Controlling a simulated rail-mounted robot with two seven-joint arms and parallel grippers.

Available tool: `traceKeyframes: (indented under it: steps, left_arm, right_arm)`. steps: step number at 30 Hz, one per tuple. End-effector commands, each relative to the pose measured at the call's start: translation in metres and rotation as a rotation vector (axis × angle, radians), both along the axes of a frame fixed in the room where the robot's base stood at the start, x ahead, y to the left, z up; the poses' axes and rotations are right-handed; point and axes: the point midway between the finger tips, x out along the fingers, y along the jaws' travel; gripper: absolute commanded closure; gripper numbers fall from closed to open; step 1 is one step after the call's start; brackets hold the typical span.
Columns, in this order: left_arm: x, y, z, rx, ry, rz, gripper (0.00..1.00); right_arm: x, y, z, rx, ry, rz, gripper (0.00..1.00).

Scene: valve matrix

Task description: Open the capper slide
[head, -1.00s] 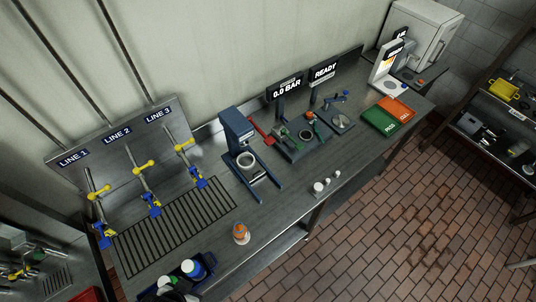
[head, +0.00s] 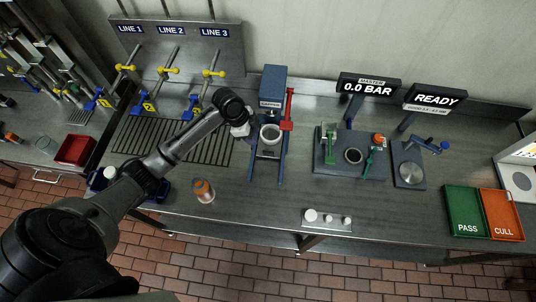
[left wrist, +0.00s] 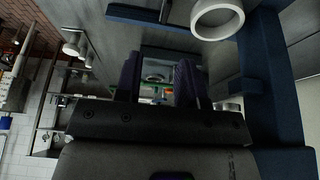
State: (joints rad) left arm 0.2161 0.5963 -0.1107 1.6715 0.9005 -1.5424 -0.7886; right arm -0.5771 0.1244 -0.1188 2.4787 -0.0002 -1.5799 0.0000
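The blue capper (head: 272,88) stands on the bench in the head view, with a white ring (head: 270,134) between its two blue rails (head: 283,160). A red lever (head: 288,108) stands at its right side. My left gripper (head: 247,131) is at the left side of the capper, close to the ring and left rail; the arm partly hides its fingers. In the left wrist view the two dark fingers (left wrist: 157,80) are apart with background visible between them. The white ring (left wrist: 218,18) and blue frame (left wrist: 274,80) are near them. I cannot tell whether they touch. My right gripper is not in view.
To the right are a green-handled fixture (head: 328,145) and the pass (head: 464,210) and cull (head: 502,214) trays. Valve lines (head: 205,85) stand at the left.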

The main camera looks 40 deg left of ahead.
Motion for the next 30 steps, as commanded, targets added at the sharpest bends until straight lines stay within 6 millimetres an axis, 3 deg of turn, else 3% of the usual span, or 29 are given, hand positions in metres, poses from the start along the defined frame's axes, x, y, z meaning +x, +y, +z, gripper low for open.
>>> traceKeyframes:
  steps: [5,21,30]
  left_arm:
    - [0.011,0.005,-0.008,-0.011,-0.008,-0.012,0.64]
    - [0.030,-0.026,-0.094,-0.011,-0.007,-0.011,0.64]
    - [0.037,-0.035,-0.119,-0.009,-0.010,-0.012,0.64]
  right_arm:
    - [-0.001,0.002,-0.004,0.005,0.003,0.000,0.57]
    - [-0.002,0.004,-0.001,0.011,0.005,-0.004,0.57]
    - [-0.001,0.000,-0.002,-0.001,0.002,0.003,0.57]
